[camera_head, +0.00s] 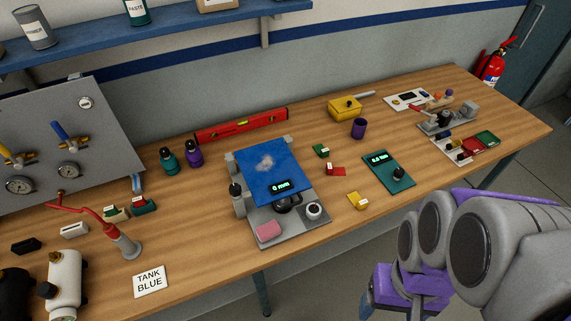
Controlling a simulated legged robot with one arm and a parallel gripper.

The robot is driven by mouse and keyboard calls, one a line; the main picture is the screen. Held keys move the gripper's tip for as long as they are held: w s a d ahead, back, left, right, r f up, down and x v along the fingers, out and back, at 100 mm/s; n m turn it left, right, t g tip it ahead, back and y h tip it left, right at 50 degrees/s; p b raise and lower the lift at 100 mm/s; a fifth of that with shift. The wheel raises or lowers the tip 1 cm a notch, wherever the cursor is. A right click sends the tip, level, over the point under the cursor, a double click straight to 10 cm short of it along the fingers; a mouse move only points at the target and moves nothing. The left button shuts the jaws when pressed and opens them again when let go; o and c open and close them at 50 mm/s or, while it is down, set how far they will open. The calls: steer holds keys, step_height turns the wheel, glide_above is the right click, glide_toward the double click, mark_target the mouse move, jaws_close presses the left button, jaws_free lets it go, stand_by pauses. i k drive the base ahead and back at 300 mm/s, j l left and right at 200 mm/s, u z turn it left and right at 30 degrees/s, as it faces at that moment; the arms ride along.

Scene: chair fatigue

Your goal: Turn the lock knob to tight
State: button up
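I cannot tell for certain which part is the lock knob. A grey fixture with a blue pad (268,160) stands mid-bench, with a display reading "0 mm" (279,187). Its base carries a dark round knob (287,203) and a white-and-dark round part (314,210). Another dark-topped grey part (236,191) is at its left side. A green board (382,168) to the right has a small display and a dark knob (398,173). My purple and grey arm fills the lower right, in front of the bench. My gripper's fingers cannot be made out clearly.
A pink block (268,231) lies on the fixture's base. Green, red and yellow blocks lie between fixture and board. A red level (241,125) lies behind. A gauge panel (60,140) and bottles stand left. A yellow box (344,108) and small devices stand right.

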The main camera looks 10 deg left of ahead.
mark_target(234, 189)
steer(key=u, duration=1.3)
steer(key=k+l+z, duration=0.1)
steer(key=l+z, duration=0.2)
steer(key=l, duration=0.15)
steer(key=l+z, duration=0.3)
steer(key=l, duration=0.15)
steer(key=k, duration=0.05)
